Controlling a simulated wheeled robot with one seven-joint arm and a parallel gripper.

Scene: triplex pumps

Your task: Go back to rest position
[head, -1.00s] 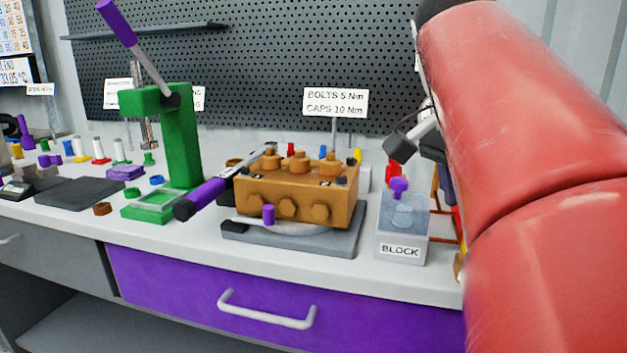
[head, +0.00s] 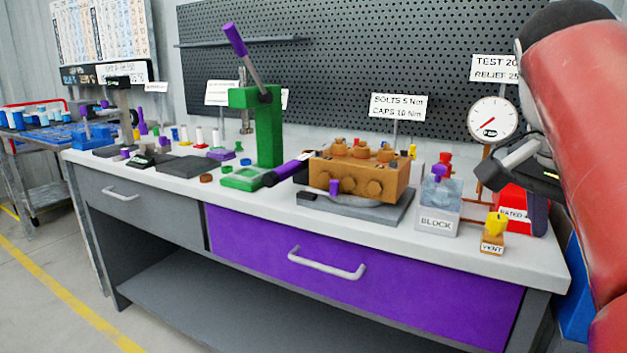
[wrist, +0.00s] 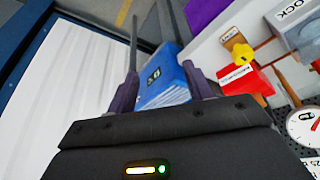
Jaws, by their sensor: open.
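My gripper (wrist: 165,85) is open and empty in the wrist view, its two dark fingers spread apart with purple parts at their bases. Between and beyond the fingers a blue box-like object (wrist: 165,78) shows, apart from them as far as I can tell. In the head view my red arm fills the right edge, and the gripper end (head: 515,165) is partly visible near the gauge, above the bench's right end. The fingertips are not clear there.
Open floor (head: 50,300) lies at the left front.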

